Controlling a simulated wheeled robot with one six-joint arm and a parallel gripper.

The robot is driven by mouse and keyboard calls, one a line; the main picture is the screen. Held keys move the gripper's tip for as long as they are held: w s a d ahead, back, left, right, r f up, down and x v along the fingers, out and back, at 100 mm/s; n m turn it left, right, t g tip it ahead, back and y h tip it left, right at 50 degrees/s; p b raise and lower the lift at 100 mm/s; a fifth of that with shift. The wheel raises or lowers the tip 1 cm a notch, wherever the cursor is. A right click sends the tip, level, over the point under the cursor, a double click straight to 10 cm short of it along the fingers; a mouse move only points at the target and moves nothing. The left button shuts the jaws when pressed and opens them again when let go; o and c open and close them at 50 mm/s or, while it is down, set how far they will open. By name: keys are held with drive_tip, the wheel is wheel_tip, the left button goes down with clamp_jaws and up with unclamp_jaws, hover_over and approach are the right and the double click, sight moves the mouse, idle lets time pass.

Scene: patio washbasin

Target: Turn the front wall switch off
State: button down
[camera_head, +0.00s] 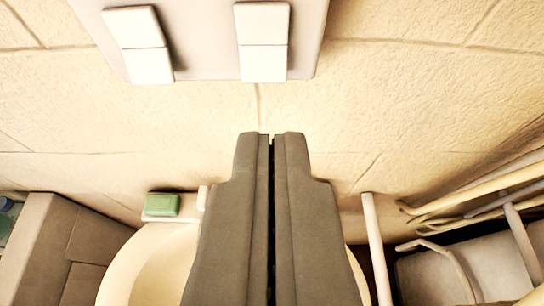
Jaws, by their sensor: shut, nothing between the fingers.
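A pale grey wall plate (203,45) is at the top of the view, its upper part cut off by the frame edge. It carries two white rocker switches, a left switch (138,44) and a right switch (263,42). Each has a seam across its middle. I cannot tell which one is the front switch, or whether either is on or off. My gripper (271,136) is shut and empty, pointing at the wall. Its tips show below the right switch, apart from it in the picture.
A cream washbasin (150,262) lies below, partly hidden by my gripper. A green soap (161,205) rests in a white holder at its back left. A brick ledge (65,250) stands at left. Pale rails and a chair-like frame (480,205) fill the right. The wall between is bare.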

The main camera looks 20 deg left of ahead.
sight(272, 62)
drive_tip(key=x, duration=0.9)
drive_tip(key=shift+w+f, duration=0.1)
drive_tip(key=shift+w, duration=0.25)
drive_tip(key=shift+w+a+f, duration=0.1)
drive_tip(key=shift+w+f, duration=0.05)
drive_tip(key=shift+r, duration=0.2)
drive_tip(key=shift+r, duration=0.65)
drive_tip(key=shift+s+r, duration=0.2)
drive_tip(key=shift+s, duration=0.2)
drive_tip(key=v, duration=1.3)
